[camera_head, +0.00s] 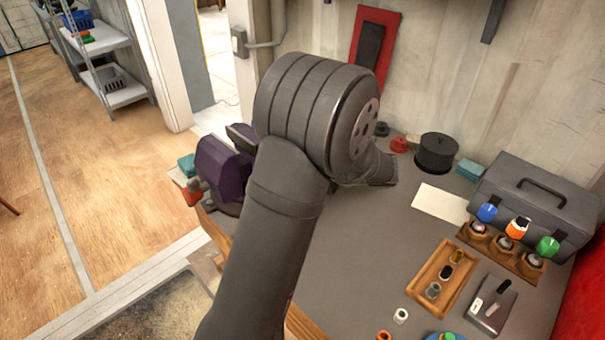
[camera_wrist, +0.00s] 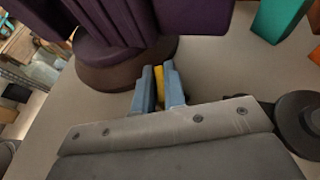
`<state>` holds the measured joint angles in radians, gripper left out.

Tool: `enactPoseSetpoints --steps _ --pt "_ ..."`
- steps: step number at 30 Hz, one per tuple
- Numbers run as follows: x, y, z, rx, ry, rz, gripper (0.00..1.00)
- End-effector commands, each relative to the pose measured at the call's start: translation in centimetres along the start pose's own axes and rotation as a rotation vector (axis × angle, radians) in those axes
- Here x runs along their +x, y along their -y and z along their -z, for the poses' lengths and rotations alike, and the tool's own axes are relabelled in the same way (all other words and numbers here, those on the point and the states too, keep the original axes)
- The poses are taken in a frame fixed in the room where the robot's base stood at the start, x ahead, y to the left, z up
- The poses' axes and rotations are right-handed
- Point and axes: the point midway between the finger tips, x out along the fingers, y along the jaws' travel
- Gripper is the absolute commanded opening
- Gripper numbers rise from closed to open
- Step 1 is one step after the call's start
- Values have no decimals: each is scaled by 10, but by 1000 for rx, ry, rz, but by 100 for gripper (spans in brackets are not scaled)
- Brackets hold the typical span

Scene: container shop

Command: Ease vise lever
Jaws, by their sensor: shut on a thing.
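The purple vise (camera_head: 222,168) stands at the left end of the grey bench, partly hidden behind my arm. Its body fills the top of the wrist view (camera_wrist: 185,18), above a round brown base (camera_wrist: 122,72). My gripper (camera_wrist: 160,68) has blue-grey fingers close together beside the vise base. It is shut on a narrow yellow piece (camera_wrist: 159,85), which looks like the vise lever. How this piece joins the vise is not clear. In the head view my arm hides the fingers and the yellow piece.
A grey toolbox (camera_head: 537,205) stands at the back right. In front are wooden holders (camera_head: 445,275) with small parts and coloured knobs. A black round pot (camera_head: 436,153) and a pale sheet (camera_head: 440,204) lie nearer the wall. The bench middle (camera_head: 370,235) is clear.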

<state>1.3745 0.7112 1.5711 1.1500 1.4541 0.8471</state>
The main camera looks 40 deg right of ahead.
Motion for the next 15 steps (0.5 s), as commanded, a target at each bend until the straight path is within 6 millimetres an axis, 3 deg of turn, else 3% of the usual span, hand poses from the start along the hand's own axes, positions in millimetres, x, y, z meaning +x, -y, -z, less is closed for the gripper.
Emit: enactPoseSetpoints --steps 15 --pt "1 1 1 -147 -1 -349 0"
